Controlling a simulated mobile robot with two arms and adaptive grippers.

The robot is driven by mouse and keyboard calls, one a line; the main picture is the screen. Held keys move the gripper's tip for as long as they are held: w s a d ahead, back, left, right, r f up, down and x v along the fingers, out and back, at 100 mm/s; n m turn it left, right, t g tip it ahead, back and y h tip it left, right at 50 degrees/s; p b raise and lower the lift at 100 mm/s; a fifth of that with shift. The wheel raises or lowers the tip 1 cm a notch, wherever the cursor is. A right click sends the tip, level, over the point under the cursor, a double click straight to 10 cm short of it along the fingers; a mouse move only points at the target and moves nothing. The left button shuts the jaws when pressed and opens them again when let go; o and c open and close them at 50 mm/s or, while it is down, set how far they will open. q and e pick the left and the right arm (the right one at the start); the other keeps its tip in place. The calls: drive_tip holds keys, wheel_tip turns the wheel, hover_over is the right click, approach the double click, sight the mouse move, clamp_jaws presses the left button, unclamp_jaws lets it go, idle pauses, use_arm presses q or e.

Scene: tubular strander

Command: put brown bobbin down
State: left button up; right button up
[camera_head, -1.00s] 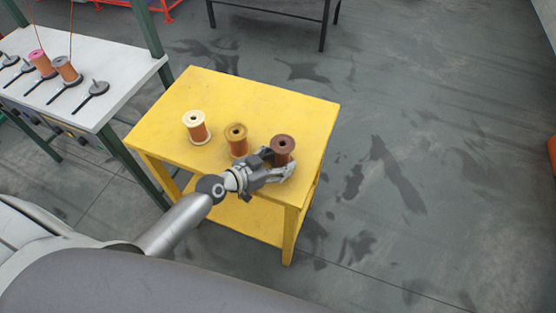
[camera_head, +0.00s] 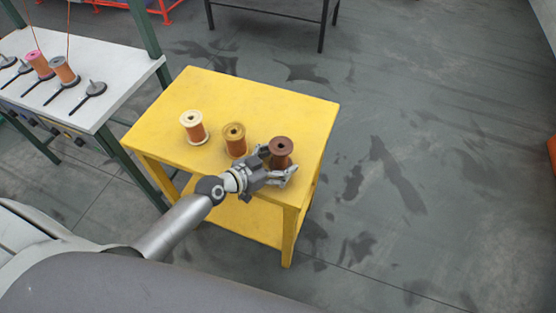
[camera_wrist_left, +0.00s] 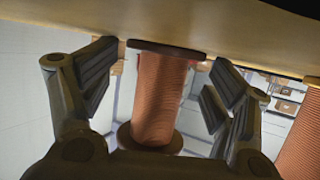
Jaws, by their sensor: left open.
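The brown bobbin (camera_head: 281,152), with dark brown flanges and copper winding, stands upright on the yellow table (camera_head: 255,95) near its right front edge. My left gripper (camera_head: 277,166) is open at the near side of the bobbin, with its fingers on either side of it. In the left wrist view the bobbin (camera_wrist_left: 160,98) stands between the spread fingers, with a visible gap on each side. Its flange at the top of that view meets the table surface. My right gripper is not in view.
An ochre bobbin (camera_head: 235,140) stands close to the left of my gripper, and a cream bobbin (camera_head: 193,127) stands further left. The back of the yellow table is clear. A white bench (camera_head: 120,75) with bobbins and spindles stands at the left.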

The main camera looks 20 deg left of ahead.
use_arm(q)
drive_tip(key=shift+s+f, duration=0.35)
drive_tip(key=shift+f, duration=0.25)
drive_tip(key=shift+r+p, duration=0.2)
drive_tip(key=shift+p, duration=0.1)
drive_tip(key=shift+r+p, duration=0.4)
drive_tip(key=b+v, duration=0.1)
drive_tip(key=v, duration=1)
drive_tip(key=shift+w+a+r, duration=0.15)
drive_tip(key=shift+r, duration=0.05)
drive_tip(key=shift+s+a+r, duration=0.2)
drive_tip(key=shift+s+r, duration=0.15)
